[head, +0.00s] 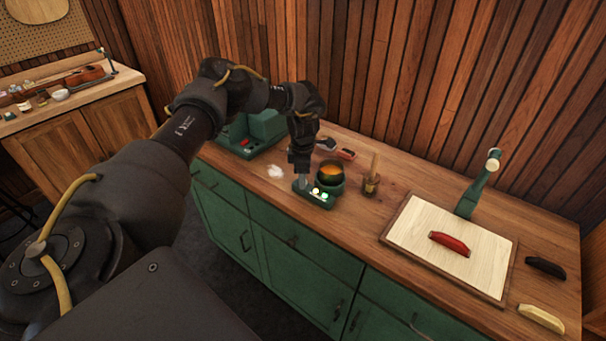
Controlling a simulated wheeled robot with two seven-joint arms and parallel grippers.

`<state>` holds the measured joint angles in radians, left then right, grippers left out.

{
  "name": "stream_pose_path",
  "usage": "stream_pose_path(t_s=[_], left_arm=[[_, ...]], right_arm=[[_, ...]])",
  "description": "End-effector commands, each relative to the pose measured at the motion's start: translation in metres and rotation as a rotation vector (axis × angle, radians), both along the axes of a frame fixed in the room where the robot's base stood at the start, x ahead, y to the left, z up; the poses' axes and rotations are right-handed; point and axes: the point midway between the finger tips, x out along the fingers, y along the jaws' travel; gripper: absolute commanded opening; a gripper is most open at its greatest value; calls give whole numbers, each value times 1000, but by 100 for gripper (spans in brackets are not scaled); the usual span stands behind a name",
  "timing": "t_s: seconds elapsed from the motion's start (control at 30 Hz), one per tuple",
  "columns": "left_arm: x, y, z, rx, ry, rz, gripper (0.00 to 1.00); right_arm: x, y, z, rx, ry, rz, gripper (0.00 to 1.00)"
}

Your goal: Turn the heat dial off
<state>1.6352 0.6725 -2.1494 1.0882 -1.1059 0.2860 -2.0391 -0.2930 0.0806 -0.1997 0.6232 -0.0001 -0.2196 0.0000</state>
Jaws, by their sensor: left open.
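A small green heater unit (316,202) stands near the front edge of the wooden bench, with bright lit spots on its top. A dark pot (330,174) with amber contents sits at its back right. My left gripper (303,182) points down over the left end of the heater's panel, with its jaws open. The heat dial cannot be made out; the gripper covers that end of the panel. I cannot tell whether the fingers touch it. My right gripper is not in view.
A green machine (252,132) stands left on the bench (392,178), near a white tuft (275,171). A jar with a brush (371,183) stands right of the pot. Farther right, a pale board (440,239) holds a red block (449,243) near a green upright tool (475,190).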

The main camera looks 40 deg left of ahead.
Motion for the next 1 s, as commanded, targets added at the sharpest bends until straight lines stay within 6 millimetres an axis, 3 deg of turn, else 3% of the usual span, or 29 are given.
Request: stream_pose_path(t_s=[0.37, 0.7, 1.0], left_arm=[[0, 0, -6, 0, 0, 0, 45], [0, 0, -6, 0, 0, -1, 2], [0, -1, -5, -1, -1, 44, 2]], right_arm=[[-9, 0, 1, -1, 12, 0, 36], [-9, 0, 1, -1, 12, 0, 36], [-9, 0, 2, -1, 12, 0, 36]])
